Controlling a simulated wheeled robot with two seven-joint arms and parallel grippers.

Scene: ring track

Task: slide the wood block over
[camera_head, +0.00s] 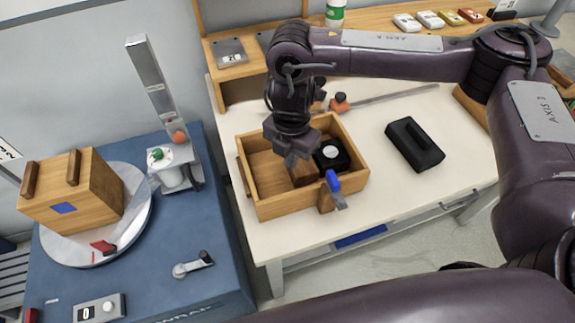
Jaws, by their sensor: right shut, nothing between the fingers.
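My right gripper (291,152) points down over the open wooden tray (262,208) on the white table. It is shut and empty. A brown wood piece (301,174) shows inside the tray just below the fingers, partly hidden by them; I cannot tell whether they touch it. A black block with a white round top (331,153) sits to its right in the tray. A small wood block (326,199) with a blue lever (333,181) is at the tray's front wall. My left gripper is out of view.
A black block with a handle (414,144) lies right of the tray. Behind the tray are a grey rod (395,95) and an orange knob (339,102). At left, a wooden box (98,193) stands on a white turntable (137,212). The table's front right is clear.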

